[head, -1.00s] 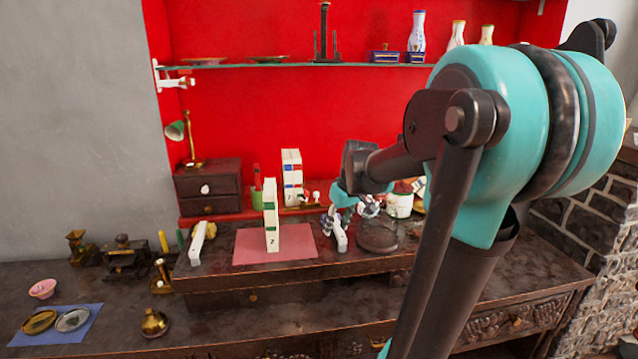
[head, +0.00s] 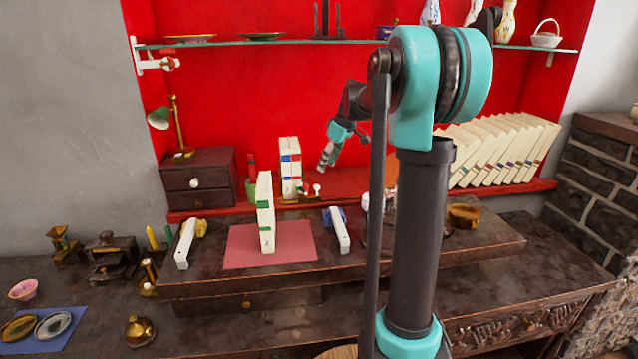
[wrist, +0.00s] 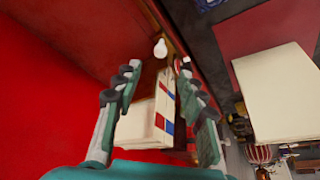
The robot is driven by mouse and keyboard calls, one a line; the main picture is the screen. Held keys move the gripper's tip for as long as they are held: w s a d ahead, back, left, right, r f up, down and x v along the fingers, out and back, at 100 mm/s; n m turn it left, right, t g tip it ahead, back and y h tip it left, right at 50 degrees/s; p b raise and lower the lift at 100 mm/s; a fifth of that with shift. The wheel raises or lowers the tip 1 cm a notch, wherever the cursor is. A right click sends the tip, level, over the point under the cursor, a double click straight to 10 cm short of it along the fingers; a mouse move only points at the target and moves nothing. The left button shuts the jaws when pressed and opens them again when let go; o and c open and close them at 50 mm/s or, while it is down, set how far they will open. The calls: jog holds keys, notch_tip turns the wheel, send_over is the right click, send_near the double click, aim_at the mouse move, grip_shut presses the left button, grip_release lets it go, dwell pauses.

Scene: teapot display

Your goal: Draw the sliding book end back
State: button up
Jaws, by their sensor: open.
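The book end (head: 310,196) appears as a low brown wooden piece with small white knobs, on the red ledge beside upright white books (head: 290,172) with blue and red bands. My gripper (head: 327,160) is open and empty, above and to the right of these books, pointing down. In the wrist view my two fingers (wrist: 157,75) are spread, and the banded books (wrist: 152,118) show between them. Brown wood and a white knob (wrist: 160,48) of the book end lie beyond the fingertips. I cannot tell whether any finger touches the books.
A white book (head: 265,215) stands upright on a pink mat (head: 240,246) in front. White bars (head: 186,244) and (head: 341,231) flank the mat. A small drawer cabinet (head: 199,180) stands left; leaning white books (head: 500,150) fill the right. A glass shelf (head: 280,42) runs above.

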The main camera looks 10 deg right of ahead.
aim_at(317, 185)
jog(key=x, duration=0.9)
jog(key=shift+a+f, duration=0.15)
jog(key=shift+f, duration=0.15)
grip_shut()
